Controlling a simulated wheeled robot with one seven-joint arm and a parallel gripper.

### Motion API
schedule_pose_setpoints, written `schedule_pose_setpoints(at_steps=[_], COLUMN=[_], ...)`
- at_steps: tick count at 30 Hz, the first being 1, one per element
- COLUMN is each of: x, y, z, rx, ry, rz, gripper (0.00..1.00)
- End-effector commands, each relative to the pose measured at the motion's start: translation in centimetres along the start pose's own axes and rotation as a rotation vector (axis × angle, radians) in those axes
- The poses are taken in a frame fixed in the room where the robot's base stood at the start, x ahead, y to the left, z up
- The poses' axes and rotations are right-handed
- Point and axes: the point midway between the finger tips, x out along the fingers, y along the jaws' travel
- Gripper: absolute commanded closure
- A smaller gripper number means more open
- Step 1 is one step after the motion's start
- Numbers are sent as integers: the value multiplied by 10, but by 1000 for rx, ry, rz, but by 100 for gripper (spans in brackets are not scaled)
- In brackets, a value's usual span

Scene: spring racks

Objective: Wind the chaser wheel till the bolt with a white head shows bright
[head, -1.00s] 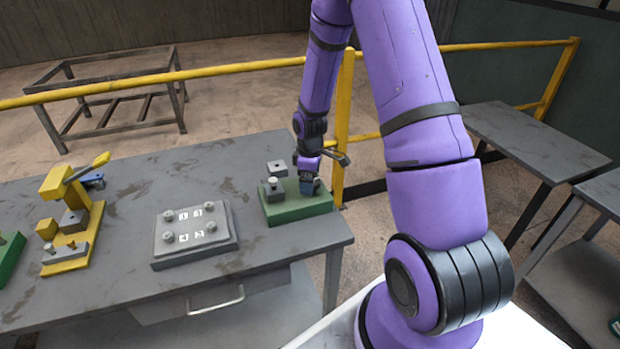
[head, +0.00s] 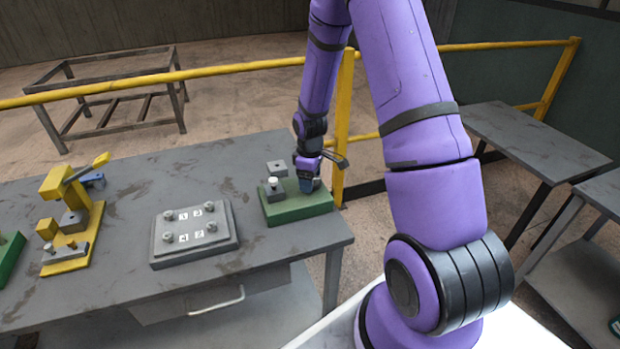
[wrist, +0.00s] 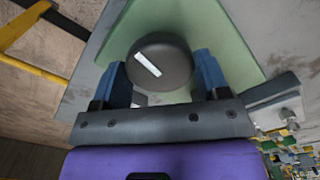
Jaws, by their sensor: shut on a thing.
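The chaser wheel (wrist: 150,60) is a dark round knob with a white stripe on top, over the green base, in the wrist view. My gripper (wrist: 161,76) is shut on it, a blue finger at each side. In the head view my gripper (head: 308,184) points down at the right part of the green base (head: 300,210); the wheel is mostly hidden there. The bolt with a white head (head: 273,181) stands on a small grey block at the left of that base, and its head looks bright white.
A grey plate (head: 195,236) with numbered marks and several bolts lies left of the green base. A yellow fixture (head: 68,210) stands farther left. A yellow rail (head: 230,67) runs behind the table (head: 130,270).

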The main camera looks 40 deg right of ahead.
Motion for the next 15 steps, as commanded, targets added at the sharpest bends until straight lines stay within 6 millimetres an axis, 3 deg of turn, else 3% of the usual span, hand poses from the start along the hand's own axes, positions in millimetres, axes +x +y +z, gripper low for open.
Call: schedule_pose_setpoints(at_steps=[15], x=[0], y=[0], z=[-1], rx=[463], ry=[1], rz=[1], gripper=[55])
